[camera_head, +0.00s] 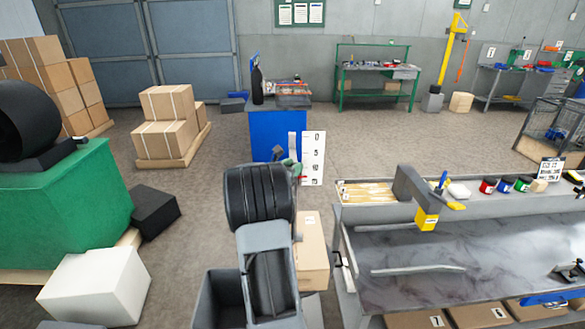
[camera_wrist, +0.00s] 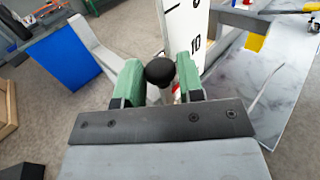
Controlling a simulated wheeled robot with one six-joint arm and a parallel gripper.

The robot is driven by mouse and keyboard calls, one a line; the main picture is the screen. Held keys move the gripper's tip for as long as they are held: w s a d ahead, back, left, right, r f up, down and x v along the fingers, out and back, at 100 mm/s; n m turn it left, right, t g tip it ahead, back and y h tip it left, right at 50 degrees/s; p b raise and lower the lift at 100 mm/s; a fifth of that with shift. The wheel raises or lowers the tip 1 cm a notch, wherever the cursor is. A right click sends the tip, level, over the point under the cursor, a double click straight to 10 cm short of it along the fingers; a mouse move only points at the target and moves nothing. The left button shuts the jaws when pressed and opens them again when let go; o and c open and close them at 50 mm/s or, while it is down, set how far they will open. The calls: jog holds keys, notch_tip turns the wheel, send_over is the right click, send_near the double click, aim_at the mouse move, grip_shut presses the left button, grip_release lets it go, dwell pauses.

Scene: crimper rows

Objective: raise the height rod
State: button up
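The height rod ends in a round black knob (camera_wrist: 160,71), which sits between the two green fingers of my gripper (camera_wrist: 159,82) in the wrist view. A short stretch of the rod shows below the knob, with a bit of red beside it. The fingers are close to the knob on both sides, but I cannot tell whether they press on it. A white scale board (camera_head: 313,158) with black numbers and a red mark stands just right of my gripper (camera_head: 291,168) in the head view. In the head view my arm hides most of the rod.
A grey-topped workbench (camera_head: 420,262) with a strip and several jars lies to the right. A blue cabinet (camera_head: 277,133) stands behind my gripper. A green block (camera_head: 65,205) and a white box (camera_head: 97,287) are at the left. Open floor lies between.

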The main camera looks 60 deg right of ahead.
grip_shut()
notch_tip(320, 180, up, 16)
jog(key=p, duration=0.6)
jog(key=shift+f, duration=0.15)
jog(key=o, duration=0.5)
grip_release()
jog(key=shift+s, duration=0.1)
jog(key=shift+f, duration=0.1)
jog(key=w+a+b, duration=0.2)
jog(key=a+b, duration=0.1)
jog(key=a, duration=1)
jog(key=shift+w+a, duration=0.2)
jog(key=shift+a, duration=0.1)
